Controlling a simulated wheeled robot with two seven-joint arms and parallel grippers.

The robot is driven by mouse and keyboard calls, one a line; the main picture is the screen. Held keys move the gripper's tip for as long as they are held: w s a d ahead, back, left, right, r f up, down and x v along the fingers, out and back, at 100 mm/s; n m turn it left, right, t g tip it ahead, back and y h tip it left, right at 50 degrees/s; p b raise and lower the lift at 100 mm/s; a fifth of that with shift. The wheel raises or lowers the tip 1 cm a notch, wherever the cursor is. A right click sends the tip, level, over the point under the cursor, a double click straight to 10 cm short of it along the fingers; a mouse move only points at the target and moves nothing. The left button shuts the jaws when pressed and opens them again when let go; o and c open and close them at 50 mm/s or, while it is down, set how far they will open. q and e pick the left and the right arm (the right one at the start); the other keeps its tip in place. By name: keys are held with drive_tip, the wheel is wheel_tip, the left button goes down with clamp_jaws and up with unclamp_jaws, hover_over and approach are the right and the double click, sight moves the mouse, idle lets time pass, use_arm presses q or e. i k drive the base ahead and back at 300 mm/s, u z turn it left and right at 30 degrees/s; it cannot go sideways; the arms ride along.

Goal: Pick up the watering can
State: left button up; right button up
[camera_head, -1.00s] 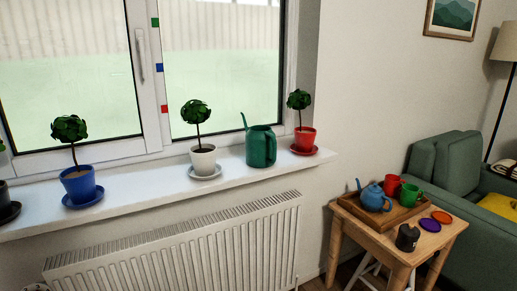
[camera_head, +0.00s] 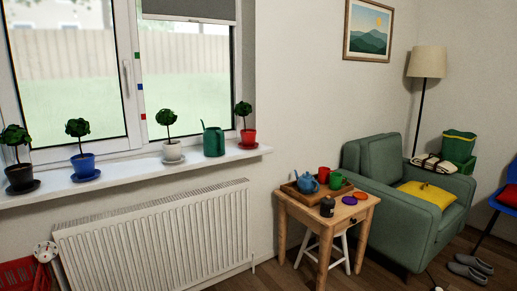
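The green watering can (camera_head: 213,142) stands upright on the white windowsill (camera_head: 125,178), with its spout pointing up to the left. It is between the white-potted plant (camera_head: 171,140) and the red-potted plant (camera_head: 245,128), apart from both. Neither of my grippers shows in the head view.
A blue-potted plant (camera_head: 83,158) and a black-potted plant (camera_head: 20,168) stand further left on the sill. A radiator (camera_head: 155,238) is below it. A wooden side table (camera_head: 325,226) with a teapot (camera_head: 307,183) and mugs stands right, before a green armchair (camera_head: 408,225). A red crate (camera_head: 25,275) is at lower left.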

sight(213, 137)
drive_tip(key=z, duration=0.45)
drive_tip(key=i, duration=1.3)
drive_tip(key=u, duration=0.3)
drive_tip(key=i, duration=0.95)
drive_tip(key=u, duration=0.9)
